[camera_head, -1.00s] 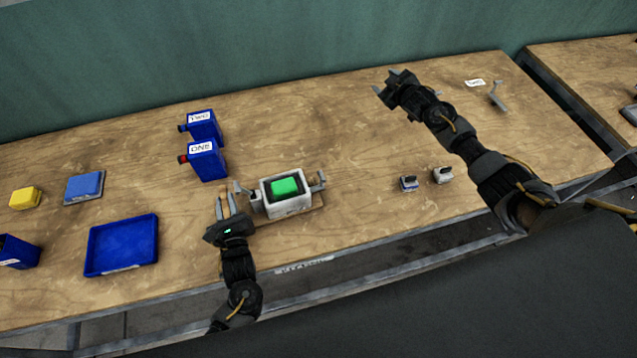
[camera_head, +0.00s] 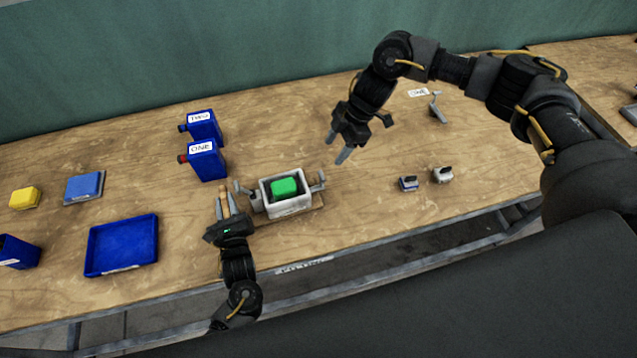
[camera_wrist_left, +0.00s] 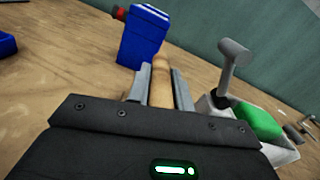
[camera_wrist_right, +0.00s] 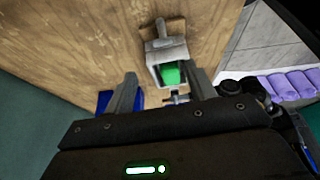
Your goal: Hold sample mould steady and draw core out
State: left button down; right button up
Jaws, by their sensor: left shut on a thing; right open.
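The sample mould (camera_head: 288,208) is an open grey-white box with a bright green core (camera_head: 285,187) inside it. Metal fittings stick up at its left and right ends. In the head view, my left gripper (camera_head: 227,203) is just left of the mould, shut on a tan wooden handle (camera_wrist_left: 160,84). My right gripper (camera_head: 338,147) is open and empty, raised behind and right of the mould, fingers pointing down. In the right wrist view, the green core (camera_wrist_right: 172,73) shows between and beyond the open fingers.
Blue bottles marked ONE (camera_head: 208,163) and TWO (camera_head: 204,125) stand behind left of the mould. Two small handled blocks (camera_head: 409,184) (camera_head: 443,175) sit right. A metal bracket (camera_head: 436,107) stands back right.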

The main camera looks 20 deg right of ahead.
aim_at(322, 175)
jog(key=x, duration=1.2)
jog(key=shift+s+d+f, duration=0.1)
jog(key=shift+s+d, duration=0.25)
jog(key=c, duration=1.1)
